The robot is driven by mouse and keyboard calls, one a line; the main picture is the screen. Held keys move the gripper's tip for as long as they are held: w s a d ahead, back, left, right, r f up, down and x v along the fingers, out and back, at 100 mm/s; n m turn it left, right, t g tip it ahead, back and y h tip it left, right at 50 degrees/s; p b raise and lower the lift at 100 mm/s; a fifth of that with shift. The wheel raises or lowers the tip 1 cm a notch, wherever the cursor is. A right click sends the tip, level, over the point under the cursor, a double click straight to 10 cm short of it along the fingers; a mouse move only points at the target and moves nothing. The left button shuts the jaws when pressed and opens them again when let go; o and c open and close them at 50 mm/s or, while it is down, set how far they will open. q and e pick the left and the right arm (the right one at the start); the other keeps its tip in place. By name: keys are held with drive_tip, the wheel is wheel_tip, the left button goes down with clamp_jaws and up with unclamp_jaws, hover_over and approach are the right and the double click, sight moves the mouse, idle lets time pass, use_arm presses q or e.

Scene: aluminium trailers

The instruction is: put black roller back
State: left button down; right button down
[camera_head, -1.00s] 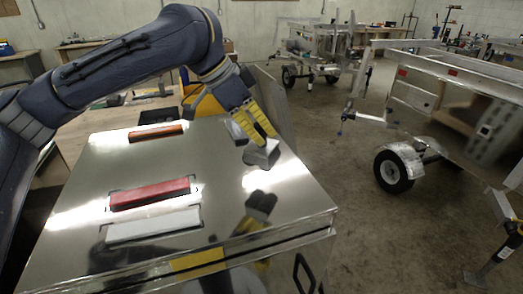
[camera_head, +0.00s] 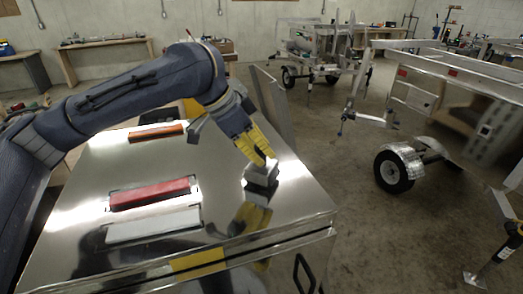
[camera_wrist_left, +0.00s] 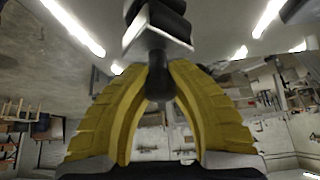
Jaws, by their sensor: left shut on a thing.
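My left gripper (camera_head: 264,158) points down over the right part of a shiny metal box top (camera_head: 225,185). Its yellow fingers are shut on a black-and-grey piece (camera_head: 261,174), which seems to be the black roller. The piece is at or just above the metal surface, close to its reflection; I cannot tell whether it touches. In the left wrist view, the fingers (camera_wrist_left: 160,85) close around its black stem (camera_wrist_left: 158,82), with a grey block (camera_wrist_left: 152,38) and black parts beyond. My right gripper is not in view.
Red (camera_head: 150,193), white (camera_head: 153,225) and orange (camera_head: 155,132) bars lie on the left of the box top. Bare metal lies between them and the held piece. Metal trailers (camera_head: 450,110) stand on the concrete floor to the right.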

use_arm(q)
drive_tip(key=shift+f, duration=0.2)
drive_tip(key=shift+f, duration=0.5)
drive_tip(key=c, duration=1.3)
unclamp_jaws()
drive_tip(key=shift+r, duration=0.15)
drive_tip(key=shift+r, duration=0.25)
drive_tip(key=v, duration=1.2)
drive_tip(key=shift+r, duration=0.3)
